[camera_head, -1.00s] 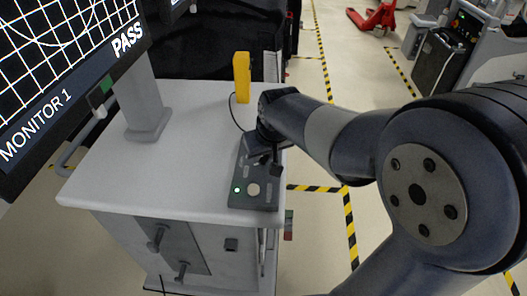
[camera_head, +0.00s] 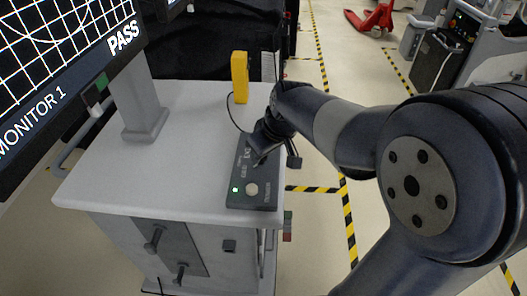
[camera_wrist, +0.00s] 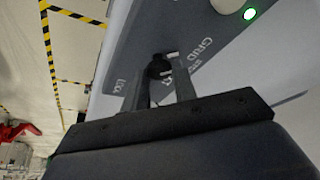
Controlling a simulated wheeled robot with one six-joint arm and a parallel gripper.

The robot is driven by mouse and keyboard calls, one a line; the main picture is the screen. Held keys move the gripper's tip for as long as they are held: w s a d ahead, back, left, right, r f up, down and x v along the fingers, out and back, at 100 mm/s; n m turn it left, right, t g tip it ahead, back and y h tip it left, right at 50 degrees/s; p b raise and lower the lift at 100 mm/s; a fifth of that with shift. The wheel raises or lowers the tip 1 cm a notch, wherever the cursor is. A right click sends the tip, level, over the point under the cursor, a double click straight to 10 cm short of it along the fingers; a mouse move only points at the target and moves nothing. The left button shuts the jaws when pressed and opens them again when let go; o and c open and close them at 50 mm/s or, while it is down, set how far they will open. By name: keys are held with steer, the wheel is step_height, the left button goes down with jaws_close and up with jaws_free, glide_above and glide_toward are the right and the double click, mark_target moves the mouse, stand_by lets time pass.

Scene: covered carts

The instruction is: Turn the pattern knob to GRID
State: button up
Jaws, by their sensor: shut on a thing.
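The dark control box (camera_head: 262,206) lies on the right front of the grey cart top and carries a green light, a pale round button and printed labels. In the wrist view the dark panel (camera_wrist: 222,38) shows the word GRID and the pattern knob (camera_wrist: 158,66), small and black. My gripper (camera_wrist: 166,80) has its two fingers on either side of the knob, shut on it. In the head view my gripper (camera_head: 257,160) is over the box's upper part and the knob is hidden. Which label the knob points at cannot be told.
Monitor 1 (camera_head: 62,70) stands at the left, showing a white grid, curved lines and PASS. A yellow device (camera_head: 240,78) with a black cable stands at the cart's back. Cart top (camera_head: 175,155) left of the box is clear. A red pallet jack (camera_head: 370,20) is far off.

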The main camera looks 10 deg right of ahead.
steer(key=o, duration=1)
steer(key=v, duration=1)
steer(key=shift+s+r, duration=0.2)
steer(key=shift+r, duration=0.15)
steer(key=shift+f, duration=0.1)
steer(key=x, duration=1)
steer(key=shift+w+f, duration=0.1)
steer(key=shift+f, duration=0.05)
steer(key=shift+w+f, duration=0.1)
steer(key=shift+f, duration=0.05)
steer(key=shift+m, duration=0.3)
